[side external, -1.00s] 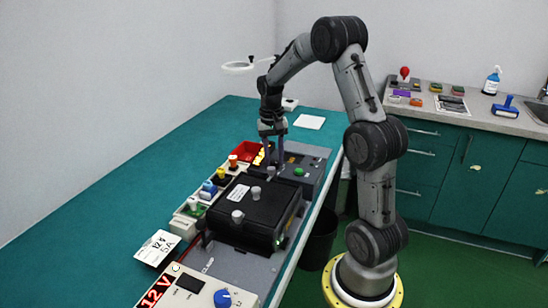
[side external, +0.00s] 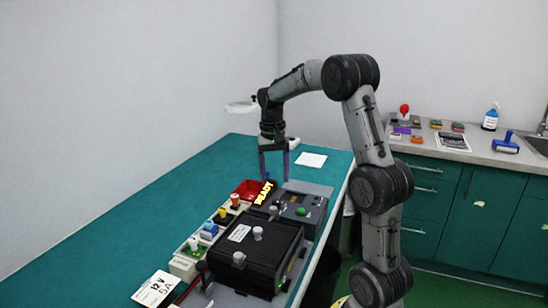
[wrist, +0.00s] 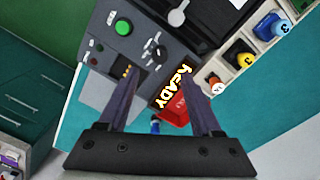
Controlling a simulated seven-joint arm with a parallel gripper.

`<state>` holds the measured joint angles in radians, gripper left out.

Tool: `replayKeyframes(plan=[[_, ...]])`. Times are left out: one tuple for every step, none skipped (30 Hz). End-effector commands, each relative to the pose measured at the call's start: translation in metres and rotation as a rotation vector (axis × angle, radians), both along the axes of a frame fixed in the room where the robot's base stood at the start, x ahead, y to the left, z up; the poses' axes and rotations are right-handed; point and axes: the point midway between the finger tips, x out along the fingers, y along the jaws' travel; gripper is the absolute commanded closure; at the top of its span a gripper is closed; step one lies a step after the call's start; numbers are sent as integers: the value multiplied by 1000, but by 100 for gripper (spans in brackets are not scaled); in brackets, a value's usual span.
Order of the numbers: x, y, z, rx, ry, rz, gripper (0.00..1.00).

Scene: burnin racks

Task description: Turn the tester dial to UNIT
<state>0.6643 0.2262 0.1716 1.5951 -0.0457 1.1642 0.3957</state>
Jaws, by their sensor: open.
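The tester is a dark grey panel box (side external: 303,198) at the far end of the bench row, also in the wrist view (wrist: 108,50). It carries a green button (wrist: 122,27) and a small dark round dial (wrist: 154,50) with pale marks around it. I cannot read the dial's setting. My gripper (side external: 274,180) is open and empty, pointing down above the tester's far side, by the glowing READY sign (side external: 265,193). In the wrist view my fingers (wrist: 163,85) spread below the dial, apart from it.
A black case (side external: 256,250) with grey knobs stands in front of the tester. A red bin (side external: 244,189) and a tray row with coloured pieces (side external: 212,230) lie left of it. A white card (side external: 157,289) lies at front left. The teal bench (side external: 150,205) is clear further left.

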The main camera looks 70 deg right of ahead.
Motion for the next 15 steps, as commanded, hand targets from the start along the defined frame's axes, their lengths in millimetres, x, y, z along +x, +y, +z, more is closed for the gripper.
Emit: replayKeyframes(plan=[[1,0,12,-3,-4,0,34],[1,0,18,-2,-4,0,34],[2,0,25,-2,-3,0,34],[2,0,31,-2,-4,0,34],[2,1,36,-2,-2,0,34],[2,1,42,-2,-2,0,34],[2,1,46,-1,-2,0,34],[3,1,49,-1,-2,0,34],[2,1,53,0,-1,1,34],[3,1,56,0,-1,1,34],[3,1,58,-1,-2,0,34],[3,2,61,0,-1,0,34],[2,2,62,0,0,0,34],[2,2,63,0,0,0,34],[2,2,64,1,1,0,34]])
